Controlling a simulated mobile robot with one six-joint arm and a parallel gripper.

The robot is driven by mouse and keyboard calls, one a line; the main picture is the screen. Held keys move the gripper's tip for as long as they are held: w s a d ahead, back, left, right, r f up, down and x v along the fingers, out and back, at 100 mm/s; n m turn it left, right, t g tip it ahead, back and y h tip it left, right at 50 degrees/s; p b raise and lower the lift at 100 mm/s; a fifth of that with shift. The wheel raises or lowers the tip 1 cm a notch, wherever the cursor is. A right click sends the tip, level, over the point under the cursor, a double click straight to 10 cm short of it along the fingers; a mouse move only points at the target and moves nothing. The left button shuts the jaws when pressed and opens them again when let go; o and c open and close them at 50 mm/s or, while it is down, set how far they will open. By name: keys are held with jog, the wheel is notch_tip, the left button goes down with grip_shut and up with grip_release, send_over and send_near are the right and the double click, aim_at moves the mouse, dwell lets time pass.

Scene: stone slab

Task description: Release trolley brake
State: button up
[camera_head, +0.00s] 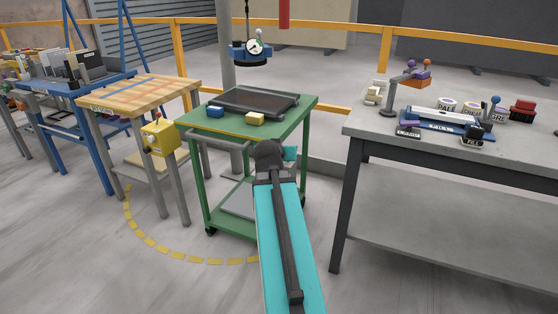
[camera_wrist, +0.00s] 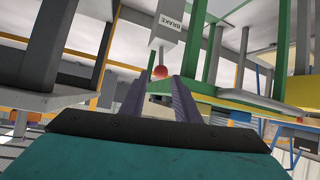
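The green trolley (camera_head: 300,113) stands ahead, with my arm reaching toward its front right side. In the wrist view, a grey box (camera_wrist: 168,25) marked BRAKE has a thin stem ending in a red ball knob (camera_wrist: 160,72). My gripper (camera_wrist: 157,80) is open, its two fingers apart on either side of the knob in the picture. I cannot tell whether the knob lies between the fingertips or just beyond them. No contact shows. In the head view my arm hides the fingers and the brake.
A dark tray (camera_head: 258,101), a blue block (camera_head: 215,112) and a yellow block (camera_head: 255,119) sit on the trolley's top. A grey workbench (camera_head: 480,155) stands close on the right. A wooden-topped table (camera_head: 145,91) with a yellow box (camera_head: 160,138) stands left.

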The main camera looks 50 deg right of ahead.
jog(key=shift+s+a+r+b, duration=0.1)
jog(key=shift+s+a+b, duration=0.2)
jog(key=shift+b, duration=0.9)
jog(key=shift+s+a+b, duration=0.1)
jog(key=shift+a+b, duration=0.25)
jog(key=shift+b, duration=0.8)
jog(key=b+v, duration=0.5)
jog(key=b, duration=0.1)
jog(key=shift+s+a+r, duration=0.15)
jog(key=shift+r, duration=0.05)
